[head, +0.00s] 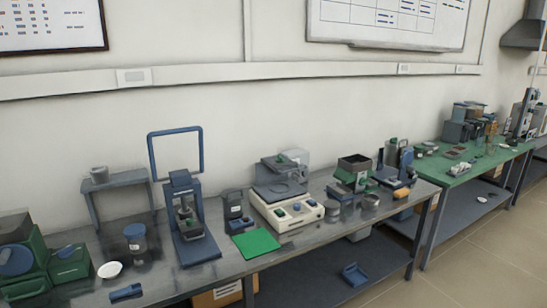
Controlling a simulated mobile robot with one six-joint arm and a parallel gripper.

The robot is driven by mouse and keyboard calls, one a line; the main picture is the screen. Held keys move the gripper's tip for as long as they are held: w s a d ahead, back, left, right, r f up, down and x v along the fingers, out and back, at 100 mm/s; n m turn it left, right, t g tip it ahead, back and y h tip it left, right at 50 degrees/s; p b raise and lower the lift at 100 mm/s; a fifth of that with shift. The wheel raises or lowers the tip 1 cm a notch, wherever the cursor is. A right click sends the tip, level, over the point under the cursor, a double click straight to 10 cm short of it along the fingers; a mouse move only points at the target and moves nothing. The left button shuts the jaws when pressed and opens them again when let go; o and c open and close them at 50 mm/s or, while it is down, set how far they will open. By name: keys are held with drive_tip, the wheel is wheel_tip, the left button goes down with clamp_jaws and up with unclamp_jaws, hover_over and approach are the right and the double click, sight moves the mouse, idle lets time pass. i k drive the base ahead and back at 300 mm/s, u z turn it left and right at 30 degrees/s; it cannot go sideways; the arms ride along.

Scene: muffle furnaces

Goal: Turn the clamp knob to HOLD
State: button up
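No clamp knob can be made out for certain at this distance, and no HOLD mark is legible. A blue upright fixture (182,190) with a flat base stands left of centre on the grey bench. A small grey and dark assembly (188,223) with a greenish part sits on it. A blue open frame (150,160) rises behind it. A cream bench instrument (290,215) with several coloured controls on its front stands to the right. My gripper is not in view.
The grey bench (232,268) runs along the wall. A green mat (256,243) lies in front of the cream instrument. Green boxes (35,262) and a white dish (109,270) are at the left. A green-topped table (462,168) stands at the right, with open floor (470,265) in front.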

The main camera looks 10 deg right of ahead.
sight(279, 159)
drive_tip(key=z, duration=0.1)
drive_tip(key=i, duration=0.95)
drive_tip(key=u, duration=0.05)
